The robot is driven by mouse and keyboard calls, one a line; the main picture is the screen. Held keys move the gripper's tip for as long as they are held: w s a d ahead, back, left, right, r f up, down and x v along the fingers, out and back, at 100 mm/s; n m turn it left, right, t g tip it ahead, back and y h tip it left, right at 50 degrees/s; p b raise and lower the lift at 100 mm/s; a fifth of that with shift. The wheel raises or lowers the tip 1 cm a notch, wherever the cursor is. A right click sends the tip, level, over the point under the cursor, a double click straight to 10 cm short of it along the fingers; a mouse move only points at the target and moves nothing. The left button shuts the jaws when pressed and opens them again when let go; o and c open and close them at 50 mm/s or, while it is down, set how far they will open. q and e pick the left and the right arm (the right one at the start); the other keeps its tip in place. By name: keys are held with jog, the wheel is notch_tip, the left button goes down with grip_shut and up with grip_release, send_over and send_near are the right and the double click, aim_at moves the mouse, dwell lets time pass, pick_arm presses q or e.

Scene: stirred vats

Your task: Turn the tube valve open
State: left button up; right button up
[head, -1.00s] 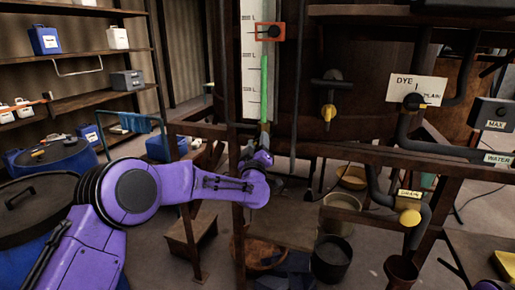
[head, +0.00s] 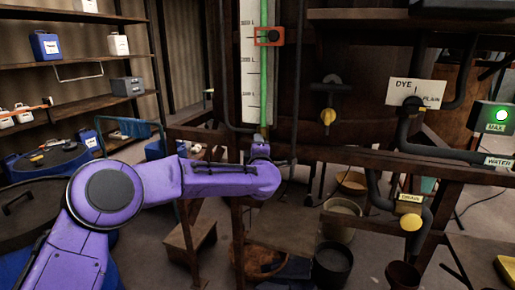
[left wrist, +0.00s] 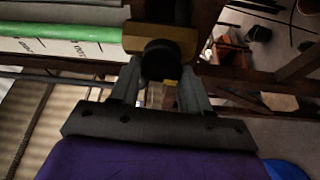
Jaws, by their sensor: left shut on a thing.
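The graduated sight tube (head: 263,85) stands upright in front of the vat, with green liquid filling it to the top of the head view. Its green column also shows in the left wrist view (left wrist: 70,32). At its end there is the tube valve, a brass-coloured block (left wrist: 178,40) with a round black knob (left wrist: 160,62). My left gripper (left wrist: 160,88) is shut on the tube valve, its two grey fingers on either side just below the knob. The exact contact is partly hidden. In the head view my purple arm hides most of the gripper. My right gripper is not in view.
A box marked MAX (head: 493,115) has a lit green lamp. A yellow-handled valve (head: 328,114), a DYE/PLAIN sign (head: 416,93) and a yellow DRAIN valve (head: 411,221) sit to the right. A wooden beam (head: 345,155) crosses the front. Buckets (head: 331,261) stand below.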

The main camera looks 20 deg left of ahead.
pick_arm(q)
jog(key=shift+f+n, duration=0.1)
jog(key=shift+n, duration=0.4)
jog(key=o, duration=1.1)
jog(key=shift+c, duration=0.2)
jog(key=b+v, duration=0.3)
jog(key=v, duration=0.7)
jog(key=shift+s+d+r, duration=0.15)
jog(key=shift+s+r, duration=0.05)
jog(key=shift+s, duration=0.05)
